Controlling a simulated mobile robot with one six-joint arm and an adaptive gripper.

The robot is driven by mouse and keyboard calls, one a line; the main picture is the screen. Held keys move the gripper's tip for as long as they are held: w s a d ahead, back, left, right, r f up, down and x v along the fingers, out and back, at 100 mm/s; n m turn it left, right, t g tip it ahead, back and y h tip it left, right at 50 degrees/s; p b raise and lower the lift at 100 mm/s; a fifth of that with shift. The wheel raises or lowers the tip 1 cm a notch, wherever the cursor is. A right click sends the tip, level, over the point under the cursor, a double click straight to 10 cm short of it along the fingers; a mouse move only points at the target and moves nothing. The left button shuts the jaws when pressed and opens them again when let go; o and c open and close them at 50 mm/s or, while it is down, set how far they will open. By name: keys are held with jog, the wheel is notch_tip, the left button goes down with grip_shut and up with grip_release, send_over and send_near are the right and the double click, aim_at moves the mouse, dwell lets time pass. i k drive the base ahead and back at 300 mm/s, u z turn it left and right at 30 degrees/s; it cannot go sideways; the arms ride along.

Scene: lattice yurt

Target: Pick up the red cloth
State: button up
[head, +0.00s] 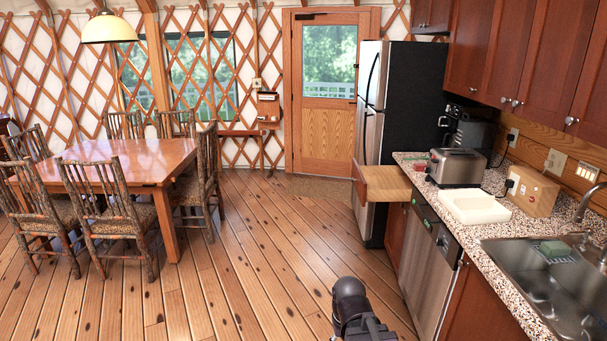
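A small red patch (420,165) shows on the far end of the speckled counter, left of the toaster. It is too small to tell whether it is the red cloth. No other red cloth can be made out. The dark end of my arm, with my gripper (372,326), shows at the bottom edge, above the wooden floor and left of the dishwasher. It is well apart from the counter. Its fingers cannot be made out, so I cannot tell whether it is open or shut.
A drawer (386,182) stands open beyond the dishwasher (424,262). A toaster (457,166), a white tray (474,206) and a wooden box (532,190) stand on the counter before the sink (545,290). A table (130,160) with chairs stands left. The middle floor is clear.

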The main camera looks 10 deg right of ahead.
aim_at(417, 167)
jog(key=u, duration=0.1)
jog(key=i, duration=1.55)
jog(key=z, duration=0.45)
jog(key=i, duration=0.8)
jog(key=z, duration=0.6)
jog(key=i, duration=0.85)
jog(key=z, duration=0.4)
